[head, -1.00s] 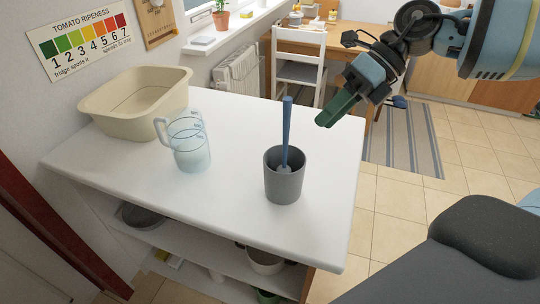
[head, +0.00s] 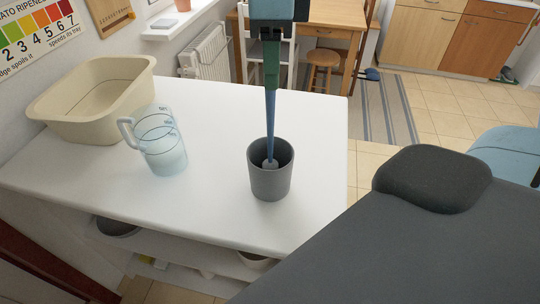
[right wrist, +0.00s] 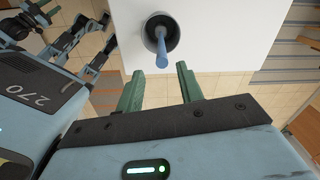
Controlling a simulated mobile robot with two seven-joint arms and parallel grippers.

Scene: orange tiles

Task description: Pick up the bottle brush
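The bottle brush (head: 270,115) has a long blue handle and stands upright, head down, in a dark grey cup (head: 270,183) on the white counter. The cup hides most of its head. My right gripper (head: 271,82) is above the cup, pointing down, at the top of the handle in the head view. In the right wrist view, the green fingers of this gripper (right wrist: 160,84) are apart, and the brush handle (right wrist: 161,52) rises toward the gap between them. No contact with the handle shows. My left gripper is not identifiable in these views.
A clear measuring jug (head: 162,145) stands left of the cup, and a cream basin (head: 92,100) is at the counter's far left. The white counter (head: 215,125) is bare around the cup. Its right edge is near the cup. A white chair (head: 265,50) stands beyond.

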